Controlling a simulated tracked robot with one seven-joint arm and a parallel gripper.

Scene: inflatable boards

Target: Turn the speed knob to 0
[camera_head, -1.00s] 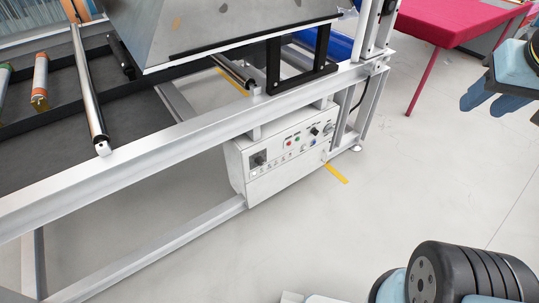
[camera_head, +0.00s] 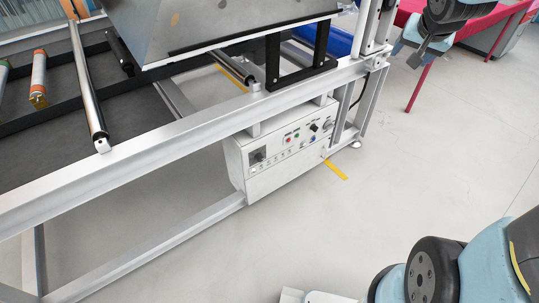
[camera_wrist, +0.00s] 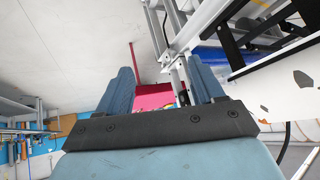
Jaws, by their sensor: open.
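A white control box (camera_head: 285,155) hangs under the machine's frame in the head view. Its front panel carries a dark square dial (camera_head: 258,157) at the left, small coloured buttons, and a black knob (camera_head: 314,127) toward the right. The labels are too small to read, so I cannot tell which control is the speed knob or its setting. My gripper (camera_head: 418,52) is open and empty, well above and to the right of the box, touching nothing. In the wrist view its two blue fingers (camera_wrist: 163,82) stand apart; no knob can be made out there.
The machine's pale metal frame (camera_head: 150,147) runs diagonally above the box. A red table (camera_head: 490,28) stands behind my gripper at the upper right. A yellow floor strip (camera_head: 335,170) lies beside the box. The grey floor (camera_head: 410,165) right of the box is clear.

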